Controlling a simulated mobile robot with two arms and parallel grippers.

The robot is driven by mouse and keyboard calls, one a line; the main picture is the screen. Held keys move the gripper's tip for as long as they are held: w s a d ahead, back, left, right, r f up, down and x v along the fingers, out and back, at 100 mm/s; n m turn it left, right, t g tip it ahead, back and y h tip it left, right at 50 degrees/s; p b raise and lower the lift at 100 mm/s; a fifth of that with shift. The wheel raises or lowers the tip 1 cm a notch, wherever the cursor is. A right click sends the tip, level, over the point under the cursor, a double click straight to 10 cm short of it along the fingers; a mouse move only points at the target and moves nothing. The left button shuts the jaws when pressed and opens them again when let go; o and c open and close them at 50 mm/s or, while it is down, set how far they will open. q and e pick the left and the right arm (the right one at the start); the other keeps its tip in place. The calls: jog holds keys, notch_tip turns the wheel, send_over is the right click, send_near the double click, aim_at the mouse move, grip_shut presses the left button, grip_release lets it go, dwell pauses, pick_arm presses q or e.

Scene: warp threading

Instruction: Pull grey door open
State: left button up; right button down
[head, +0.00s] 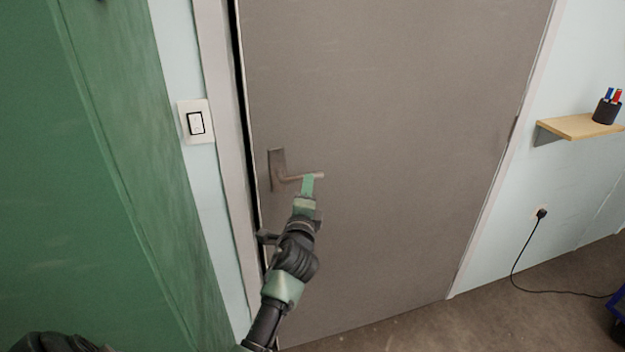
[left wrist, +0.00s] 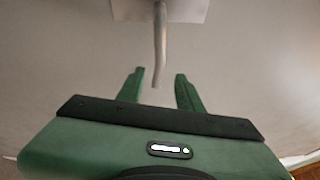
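The grey door (head: 400,130) fills the middle of the head view. A narrow dark gap runs along its left edge beside the frame, so it looks slightly ajar. Its lever handle (head: 290,179) sits near that left edge and points right. My left gripper (head: 308,184) is at the free end of the lever. In the left wrist view the handle (left wrist: 160,45) reaches down to between the two green fingertips. The fingers stand apart with space on both sides of the lever, so the gripper is open. My right gripper is not in view.
A green panel (head: 110,180) stands close on the left. A light switch (head: 195,121) is on the wall beside the frame. On the right are a wooden shelf (head: 580,127) with a pen cup (head: 606,110) and a cable (head: 520,262) trailing on the floor.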

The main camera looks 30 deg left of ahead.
pick_arm(q)
jog(key=x, duration=0.6)
jog(key=shift+w+f, duration=0.1)
grip_shut()
dwell(1.2)
